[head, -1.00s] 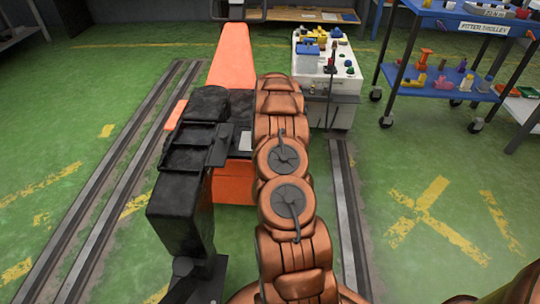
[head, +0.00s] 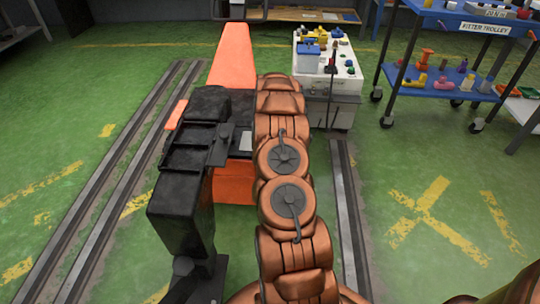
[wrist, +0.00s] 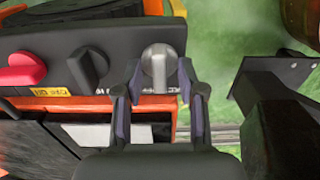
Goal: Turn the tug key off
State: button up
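In the wrist view, a grey key-like knob (wrist: 158,66) stands on the dark panel (wrist: 35,42) of the tug, between a black knob and the right end. The two fingers of my gripper (wrist: 160,84) stand on either side of the grey knob. They are apart, and narrow gaps seem to show beside it; contact is not clear. A lettered label below the knob is partly hidden by my gripper. In the head view, the orange tug (head: 231,60) stands between the rails. My arm hides part of it, and my gripper is not visible there.
A red knob (wrist: 22,70) and a black knob (wrist: 88,66) sit left of the grey one. In the head view, a white cart (head: 340,72) with small items stands behind right, and a blue trolley (head: 440,83) farther right.

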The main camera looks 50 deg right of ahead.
jog(key=shift+r, duration=0.15)
notch_tip(320, 180, up, 12)
dwell(0.5)
dwell(0.4)
